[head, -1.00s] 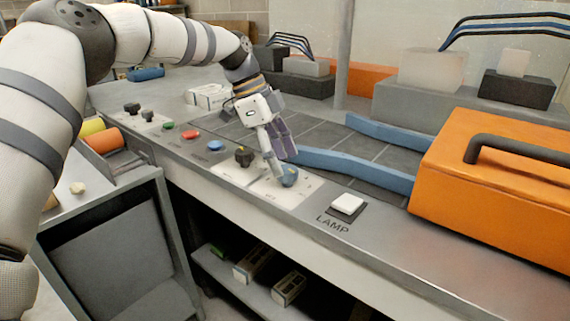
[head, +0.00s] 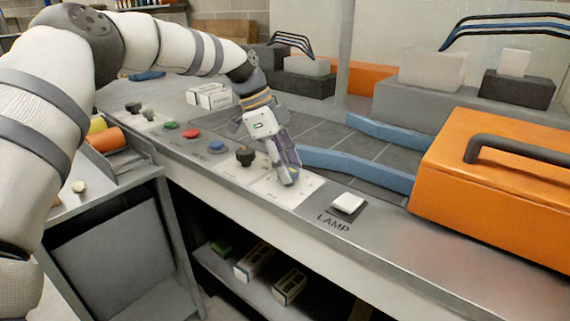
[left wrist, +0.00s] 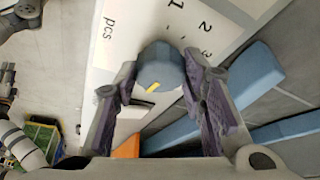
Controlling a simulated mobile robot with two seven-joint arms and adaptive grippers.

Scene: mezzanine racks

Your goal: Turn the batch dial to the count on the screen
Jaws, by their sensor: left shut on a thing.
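The batch dial (left wrist: 160,66) is a blue-grey knob with a yellow pointer mark. It sits on a white plate (left wrist: 130,28) printed "pcs" and with numerals, of which 1, 2 and a partly covered 3 show. In the left wrist view its yellow mark points down and slightly left, away from the 1. My left gripper (head: 289,182) reaches down to the plate in the head view and hides most of the dial. In the left wrist view the left gripper (left wrist: 160,85) is shut on the dial, a finger at each side. The count screen is not identifiable. My right gripper is not in view.
A black knob (head: 245,155), a blue button (head: 217,146) and a red button (head: 191,134) line the panel to the left. A white LAMP switch (head: 347,203) and an orange case (head: 490,190) stand to the right. Blue guide rails (head: 355,168) lie behind.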

